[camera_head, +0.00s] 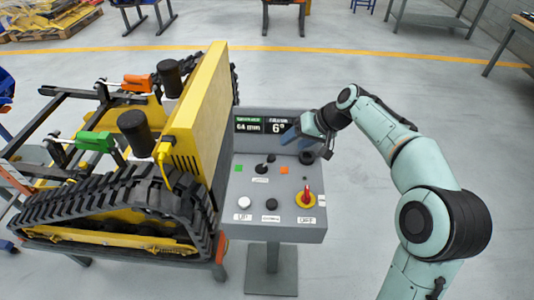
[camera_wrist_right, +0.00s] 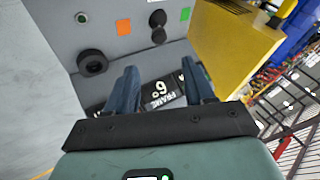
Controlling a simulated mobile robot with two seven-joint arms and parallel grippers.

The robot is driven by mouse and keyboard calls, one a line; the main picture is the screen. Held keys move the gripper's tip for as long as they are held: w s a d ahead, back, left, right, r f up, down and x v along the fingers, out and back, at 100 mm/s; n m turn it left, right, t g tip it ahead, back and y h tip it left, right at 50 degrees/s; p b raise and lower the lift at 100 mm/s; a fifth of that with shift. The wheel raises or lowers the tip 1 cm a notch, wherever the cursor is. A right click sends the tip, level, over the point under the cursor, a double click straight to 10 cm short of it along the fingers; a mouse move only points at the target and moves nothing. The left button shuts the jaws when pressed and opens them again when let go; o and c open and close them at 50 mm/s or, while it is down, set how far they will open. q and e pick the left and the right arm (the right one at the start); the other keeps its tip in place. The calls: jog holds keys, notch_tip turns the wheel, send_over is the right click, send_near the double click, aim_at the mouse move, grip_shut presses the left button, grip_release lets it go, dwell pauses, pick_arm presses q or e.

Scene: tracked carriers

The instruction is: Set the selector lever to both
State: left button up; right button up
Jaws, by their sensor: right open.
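The control panel (camera_head: 240,207) stands in front of me. Its selector lever (camera_head: 262,169) is a small black lever between a green square (camera_head: 239,168) and an orange square (camera_head: 284,170). Its knob points toward the display, slightly to the right. In the right wrist view the lever (camera_wrist_right: 158,27) shows beyond the fingertips, between the orange (camera_wrist_right: 123,26) and green squares. I cannot read the label by it. My right gripper (camera_head: 290,136) is open and empty over the display's right part, apart from the lever. Its blue fingers (camera_wrist_right: 160,78) frame the display. My left gripper is out of view.
A black round knob (camera_head: 307,157) sits right of the lever, close to my right gripper. A red switch on yellow (camera_head: 307,198) and a white button (camera_head: 244,203) lie nearer. The yellow tracked carrier (camera_head: 197,115) stands close on the left. The floor at right is open.

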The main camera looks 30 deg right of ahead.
aim_at(273, 156)
jog(key=x, duration=1.2)
grip_shut()
